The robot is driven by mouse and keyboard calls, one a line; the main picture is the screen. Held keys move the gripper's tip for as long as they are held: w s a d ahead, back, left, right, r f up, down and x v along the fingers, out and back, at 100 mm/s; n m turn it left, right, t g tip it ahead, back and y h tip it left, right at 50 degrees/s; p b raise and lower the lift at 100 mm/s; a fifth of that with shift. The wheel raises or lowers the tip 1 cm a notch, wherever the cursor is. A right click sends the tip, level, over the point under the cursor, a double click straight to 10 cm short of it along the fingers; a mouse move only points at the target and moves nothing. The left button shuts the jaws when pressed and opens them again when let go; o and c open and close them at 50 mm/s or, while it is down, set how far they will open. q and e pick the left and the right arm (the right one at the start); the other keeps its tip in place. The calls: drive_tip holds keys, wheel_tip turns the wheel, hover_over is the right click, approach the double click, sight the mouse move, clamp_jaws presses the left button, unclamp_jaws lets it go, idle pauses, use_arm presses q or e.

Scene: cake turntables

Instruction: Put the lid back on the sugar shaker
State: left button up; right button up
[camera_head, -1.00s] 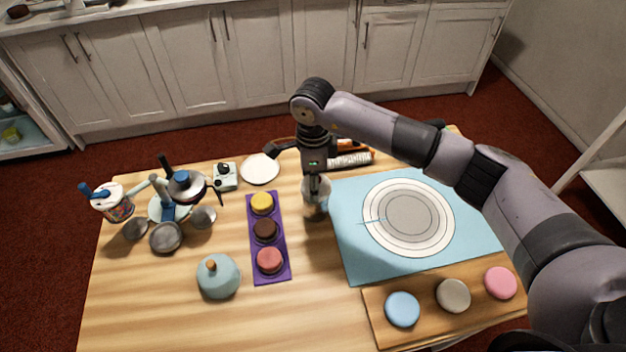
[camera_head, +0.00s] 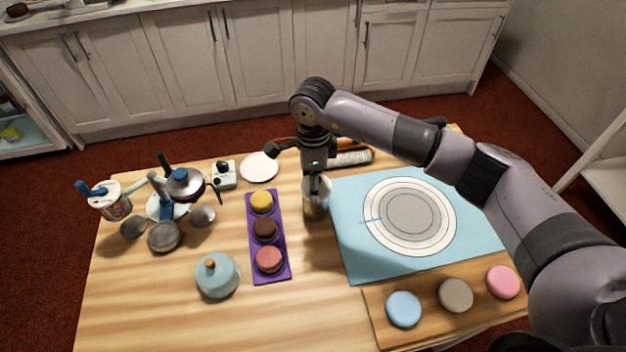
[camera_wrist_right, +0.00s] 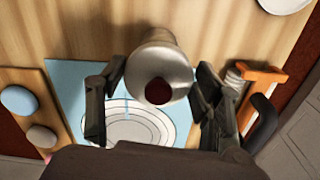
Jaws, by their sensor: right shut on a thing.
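The sugar shaker (camera_head: 316,209) stands on the wooden table between the purple tray and the blue mat, under my right gripper (camera_head: 318,190). The lid is in line with the shaker's pale body (camera_wrist_right: 148,38). I cannot tell whether a small gap is left between lid and body. The fingers hide part of the lid in the head view. My left gripper is not in view.
A purple tray (camera_head: 283,272) with coloured cakes lies left of the shaker. A blue mat (camera_head: 350,250) with a turntable (camera_head: 409,215) lies right. A teal domed pot (camera_head: 217,277) is front left. A rolling pin (camera_head: 350,158) lies behind. The table's front middle is clear.

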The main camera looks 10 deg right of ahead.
drive_tip(key=shift+f+b, duration=0.35)
drive_tip(key=shift+b, duration=0.45)
idle(0.8)
idle(0.3)
drive_tip(key=o, duration=0.9)
drive_tip(key=o, duration=0.4)
drive_tip(key=shift+r, duration=0.35)
drive_tip(key=shift+r+p, duration=1.55)
drive_tip(key=shift+r, duration=1.65)
